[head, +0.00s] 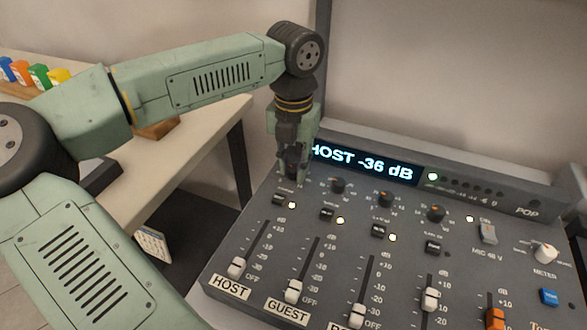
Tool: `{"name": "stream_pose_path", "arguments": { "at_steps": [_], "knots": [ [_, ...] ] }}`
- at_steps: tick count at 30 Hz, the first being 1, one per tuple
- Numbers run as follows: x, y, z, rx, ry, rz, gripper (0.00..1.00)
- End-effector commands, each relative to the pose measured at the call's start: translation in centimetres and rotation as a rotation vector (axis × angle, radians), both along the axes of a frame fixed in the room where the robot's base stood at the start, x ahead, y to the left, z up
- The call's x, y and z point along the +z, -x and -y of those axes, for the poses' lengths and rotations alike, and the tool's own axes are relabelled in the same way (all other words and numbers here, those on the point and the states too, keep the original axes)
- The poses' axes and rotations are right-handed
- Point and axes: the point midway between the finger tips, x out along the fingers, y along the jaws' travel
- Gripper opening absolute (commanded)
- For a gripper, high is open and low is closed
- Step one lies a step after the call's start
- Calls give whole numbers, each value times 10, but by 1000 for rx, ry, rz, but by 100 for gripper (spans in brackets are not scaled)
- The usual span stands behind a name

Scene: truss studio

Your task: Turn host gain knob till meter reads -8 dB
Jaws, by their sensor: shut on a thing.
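My gripper (293,172) points down at the top left of the grey mixing console (216,287), above the HOST channel. It is shut on the host gain knob, which the fingers hide. The meter display (364,162) at the back of the console reads "HOST -36 dB" and its left end is partly covered by my gripper. The HOST fader (237,266) below sits low on its scale, near OFF.
Other gain knobs (338,186) stand close to the right of my gripper. Black buttons (327,214) and several faders lie in front. A METER knob (545,253) is at the right. A pale table (218,118) with coloured items stands at the left.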

Motion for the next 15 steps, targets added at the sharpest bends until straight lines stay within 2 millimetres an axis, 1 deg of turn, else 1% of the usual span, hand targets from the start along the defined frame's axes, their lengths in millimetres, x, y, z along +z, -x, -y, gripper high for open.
{"name": "stream_pose_path", "arguments": {
  "at_steps": [1, 15],
  "knots": [
    [-3, 0, 1, -45, 3, 1, 0],
    [-2, 0, 1, -493, 3, 0, 0]
  ]
}}
